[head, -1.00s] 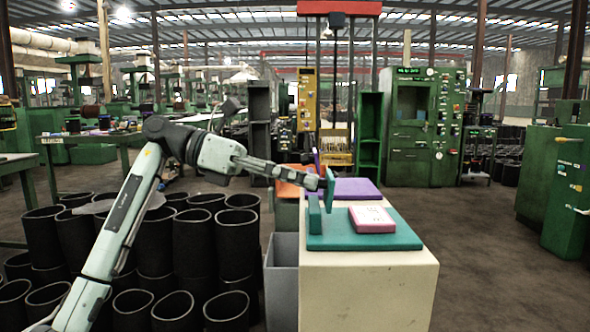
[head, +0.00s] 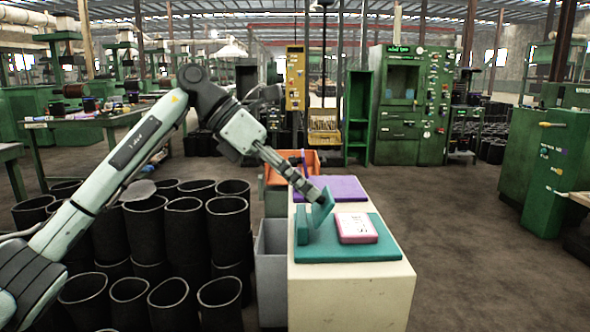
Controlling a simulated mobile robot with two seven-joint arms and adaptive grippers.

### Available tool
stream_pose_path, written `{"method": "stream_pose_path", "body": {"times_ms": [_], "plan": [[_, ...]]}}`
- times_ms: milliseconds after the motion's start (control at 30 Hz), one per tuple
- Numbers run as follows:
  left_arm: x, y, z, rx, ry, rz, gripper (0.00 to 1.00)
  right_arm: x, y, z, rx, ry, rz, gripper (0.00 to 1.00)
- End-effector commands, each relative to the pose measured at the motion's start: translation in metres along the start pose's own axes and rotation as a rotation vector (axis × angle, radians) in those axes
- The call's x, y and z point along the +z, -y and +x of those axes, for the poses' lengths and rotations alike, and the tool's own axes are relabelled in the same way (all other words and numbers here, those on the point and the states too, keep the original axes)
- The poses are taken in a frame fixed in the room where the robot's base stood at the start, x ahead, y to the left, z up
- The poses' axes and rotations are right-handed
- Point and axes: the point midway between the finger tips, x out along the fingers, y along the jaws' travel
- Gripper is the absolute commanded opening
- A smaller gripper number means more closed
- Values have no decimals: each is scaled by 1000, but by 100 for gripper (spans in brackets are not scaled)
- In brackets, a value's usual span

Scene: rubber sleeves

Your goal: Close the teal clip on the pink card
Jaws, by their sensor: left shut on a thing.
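The teal clip has a flat base (head: 350,254) on top of a pale block, with a short upright teal post (head: 302,225) at its left. Its teal flap (head: 324,209) stands tilted above the base, apart from the card. My left gripper (head: 314,197) reaches down from the upper left and is shut on the teal flap. Its fingertips are partly hidden by the flap. My right gripper is not in view.
A purple clip (head: 345,188) is behind the teal one on the pale block (head: 352,295). A grey bin (head: 271,262) and an orange bin (head: 310,160) stand beside the block. Black rubber sleeves (head: 185,230) crowd the left. Floor right of the block is clear.

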Motion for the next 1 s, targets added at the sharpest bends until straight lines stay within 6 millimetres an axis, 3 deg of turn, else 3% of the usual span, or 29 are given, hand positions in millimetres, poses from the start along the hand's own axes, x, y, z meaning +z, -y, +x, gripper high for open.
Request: {"method": "stream_pose_path", "body": {"times_ms": [33,167,300,400,1000], "plan": [[9,2,-4,15,-48,0,0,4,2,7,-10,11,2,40],[13,3,2,47,-168,-5,0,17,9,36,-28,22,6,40],[18,4,10,81,-295,-11,0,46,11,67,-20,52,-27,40],[20,4,15,106,-387,-16,0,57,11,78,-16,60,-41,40],[28,5,44,230,-855,-42,0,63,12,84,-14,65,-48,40]]}}
